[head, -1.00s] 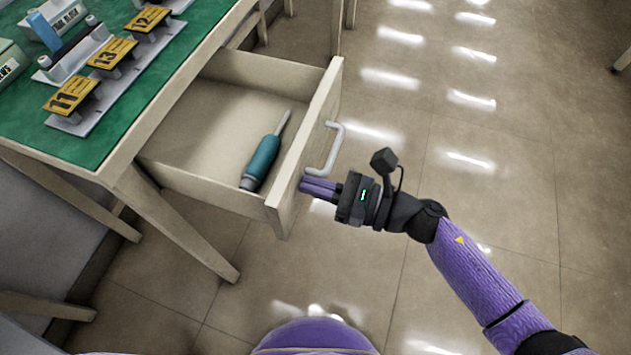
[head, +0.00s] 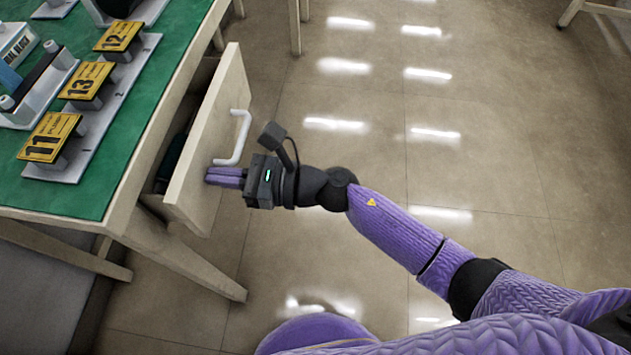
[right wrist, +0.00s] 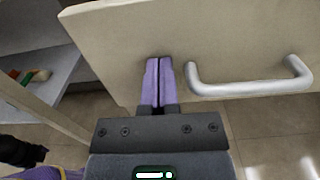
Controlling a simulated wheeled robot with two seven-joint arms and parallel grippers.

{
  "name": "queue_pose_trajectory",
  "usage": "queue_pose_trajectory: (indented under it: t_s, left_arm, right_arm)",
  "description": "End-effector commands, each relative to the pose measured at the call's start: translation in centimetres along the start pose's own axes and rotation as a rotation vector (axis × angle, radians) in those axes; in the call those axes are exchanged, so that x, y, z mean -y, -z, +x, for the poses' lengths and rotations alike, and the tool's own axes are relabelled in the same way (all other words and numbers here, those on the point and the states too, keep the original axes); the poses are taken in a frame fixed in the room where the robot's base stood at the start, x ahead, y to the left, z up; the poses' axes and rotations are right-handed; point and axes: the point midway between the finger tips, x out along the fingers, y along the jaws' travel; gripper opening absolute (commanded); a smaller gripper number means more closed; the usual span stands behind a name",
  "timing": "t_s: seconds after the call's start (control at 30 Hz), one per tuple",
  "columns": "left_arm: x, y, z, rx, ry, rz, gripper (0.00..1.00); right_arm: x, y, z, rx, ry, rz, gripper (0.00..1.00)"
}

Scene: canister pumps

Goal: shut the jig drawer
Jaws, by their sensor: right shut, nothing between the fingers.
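In the right wrist view the closed fingers (right wrist: 158,80) point at the panel, left of the handle. A teal tool inside the drawer is almost hidden. My left gripper is not in view.
The green bench top (head: 150,75) holds yellow number plates 11 (head: 48,138), 13 (head: 88,80) and 12 (head: 118,35) on a grey rail. A bench leg (head: 185,258) slants below the drawer. The tiled floor (head: 400,130) to the right is clear.

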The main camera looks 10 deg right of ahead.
Motion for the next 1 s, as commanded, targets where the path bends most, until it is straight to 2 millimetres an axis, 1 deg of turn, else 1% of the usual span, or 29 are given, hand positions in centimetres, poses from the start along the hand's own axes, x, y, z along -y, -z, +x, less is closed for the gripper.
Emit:
queue_pose_trajectory:
  t_s: [0.1, 0.2, 0.4, 0.6, 1.0]
  left_arm:
    - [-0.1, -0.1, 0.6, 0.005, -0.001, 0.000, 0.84]
    - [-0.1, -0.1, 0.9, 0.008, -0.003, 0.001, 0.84]
    - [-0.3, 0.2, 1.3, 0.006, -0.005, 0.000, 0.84]
    - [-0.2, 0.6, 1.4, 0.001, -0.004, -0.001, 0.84]
    - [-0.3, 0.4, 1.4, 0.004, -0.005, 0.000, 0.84]
  right_arm:
    - [0.0, 0.2, 2.1, 0.001, -0.001, 0.001, 0.00]
    - [0.0, 0.2, 3.6, 0.001, -0.001, 0.000, 0.00]
    - [0.0, 0.1, 5.5, 0.000, 0.000, 0.001, 0.00]
    - [0.0, -0.1, 6.3, 0.002, 0.000, -0.001, 0.00]
    - [0.1, -0.3, 6.4, 0.007, 0.002, -0.002, 0.00]
